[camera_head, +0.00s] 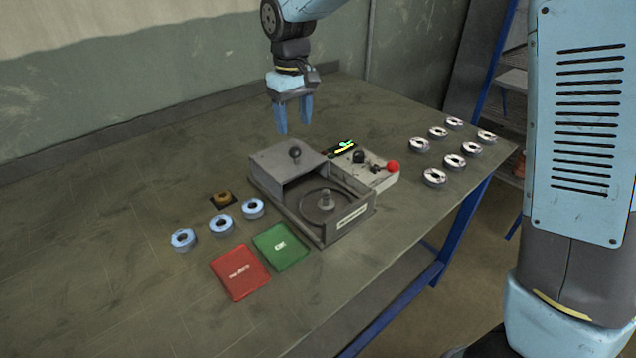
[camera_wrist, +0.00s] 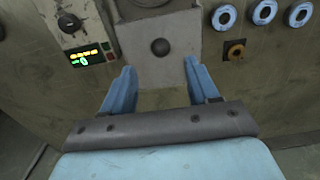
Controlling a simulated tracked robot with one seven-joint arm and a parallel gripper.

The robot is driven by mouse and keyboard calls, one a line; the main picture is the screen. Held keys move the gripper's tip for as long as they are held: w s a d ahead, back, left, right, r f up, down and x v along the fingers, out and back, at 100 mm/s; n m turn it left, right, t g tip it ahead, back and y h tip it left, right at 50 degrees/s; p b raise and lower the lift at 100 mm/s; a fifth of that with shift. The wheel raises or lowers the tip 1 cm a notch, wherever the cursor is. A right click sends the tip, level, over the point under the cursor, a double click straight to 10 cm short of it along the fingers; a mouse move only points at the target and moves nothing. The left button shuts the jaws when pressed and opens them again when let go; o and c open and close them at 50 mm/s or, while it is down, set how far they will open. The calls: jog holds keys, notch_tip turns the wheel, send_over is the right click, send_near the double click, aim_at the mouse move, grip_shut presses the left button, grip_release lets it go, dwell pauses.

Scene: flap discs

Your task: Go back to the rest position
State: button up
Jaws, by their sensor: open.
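My gripper (camera_head: 294,117) is open and empty. It hangs with its fingers pointing down above the back of the table, behind a grey metal test box (camera_head: 345,222). In the head view the box's lid part stands back from a round plate with a central spindle.
A control panel (camera_head: 375,178) with a red button and lit display adjoins the box. Several white-topped discs (camera_head: 455,161) stand at right, and three blue discs (camera_head: 221,225) at left near an orange button (camera_head: 222,198). Red (camera_head: 240,273) and green (camera_head: 281,247) trays lie in front.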

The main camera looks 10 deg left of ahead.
dwell(0.4)
jog(key=shift+d+r, duration=0.1)
jog(key=s+d+r+m+t, duration=0.15)
jog(key=d+r, duration=0.35)
jog(key=d, duration=0.6)
jog(key=s+d+r+m+t, duration=0.1)
jog(key=s+d+r+m, duration=0.3)
jog(key=d, duration=0.8)
jog(key=s+d+m+t, duration=0.3)
jog(key=s+d+m, duration=0.1)
jog(key=s+d, duration=1)
jog(key=shift+s+d+r, duration=0.3)
jog(key=shift+d, duration=0.8)
jog(key=shift+m, duration=0.25)
